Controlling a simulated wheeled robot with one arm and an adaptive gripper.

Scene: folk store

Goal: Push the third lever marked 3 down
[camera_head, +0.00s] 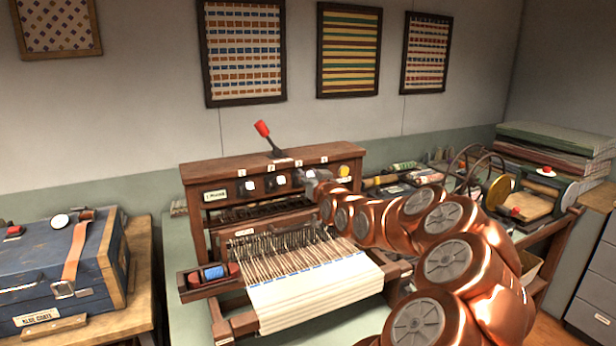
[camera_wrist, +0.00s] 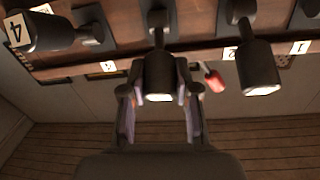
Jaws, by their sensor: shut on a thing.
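The loom's wooden frame (camera_head: 330,155) stands on the table with numbered levers along its front. The lever marked 4 (camera_wrist: 40,30) lies to the left and the second lever (camera_wrist: 252,65) to the right. The first and second levers (camera_head: 281,180) show pale ends in the head view.
A red-tipped handle (camera_head: 262,129) rises from the frame's top. White warp cloth (camera_head: 310,290) and a side box with coloured spools (camera_head: 208,275) sit in front. A blue case (camera_head: 50,275) stands at left. Another bench with a press (camera_head: 530,190) is at right.

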